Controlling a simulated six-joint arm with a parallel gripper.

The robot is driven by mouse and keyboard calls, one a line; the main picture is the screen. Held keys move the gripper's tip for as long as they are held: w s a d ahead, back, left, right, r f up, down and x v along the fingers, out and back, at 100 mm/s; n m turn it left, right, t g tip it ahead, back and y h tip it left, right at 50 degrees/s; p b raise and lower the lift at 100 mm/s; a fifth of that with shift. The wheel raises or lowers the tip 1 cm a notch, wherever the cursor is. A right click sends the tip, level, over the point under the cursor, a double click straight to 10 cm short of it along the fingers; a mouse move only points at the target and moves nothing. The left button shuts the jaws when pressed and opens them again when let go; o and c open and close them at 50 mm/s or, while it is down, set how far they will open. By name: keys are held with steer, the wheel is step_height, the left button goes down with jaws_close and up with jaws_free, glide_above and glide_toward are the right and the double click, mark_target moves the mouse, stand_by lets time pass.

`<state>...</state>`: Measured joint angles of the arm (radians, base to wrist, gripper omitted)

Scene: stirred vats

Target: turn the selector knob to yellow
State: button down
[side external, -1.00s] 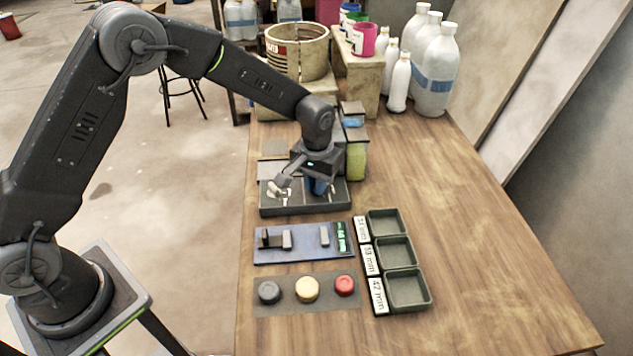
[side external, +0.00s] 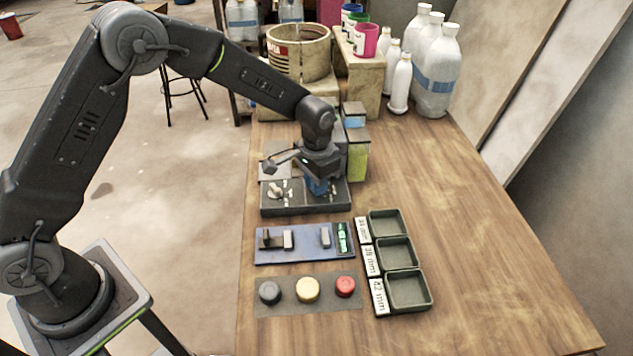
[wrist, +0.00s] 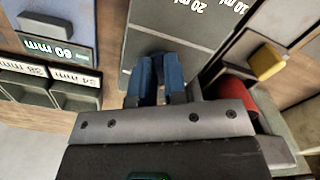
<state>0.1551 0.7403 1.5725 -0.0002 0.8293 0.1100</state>
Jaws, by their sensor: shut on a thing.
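The dark control panel (side external: 300,206) lies on the bench, with a pale pointer knob (side external: 275,189) on its left part. My gripper (side external: 318,188) is down over the right part of this panel. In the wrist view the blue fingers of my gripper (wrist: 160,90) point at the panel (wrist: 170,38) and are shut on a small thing. They and the gripper body hide most of it, so its pointing direction and any colour marks around it cannot be seen. The panel's "20 ml" and "10 ml" labels show beyond the fingers.
A blue panel (side external: 306,251) with grey sliders lies in front. Dark green trays (side external: 406,289) stand to the right. A vessel with yellow-green contents (side external: 357,163) stands close behind my gripper. The right of the bench is clear.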

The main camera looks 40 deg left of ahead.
steer(key=c, duration=1.2)
jaws_free()
steer(key=shift+o, duration=0.2)
step_height(320, 180, up, 14)
steer(key=shift+o, duration=0.4)
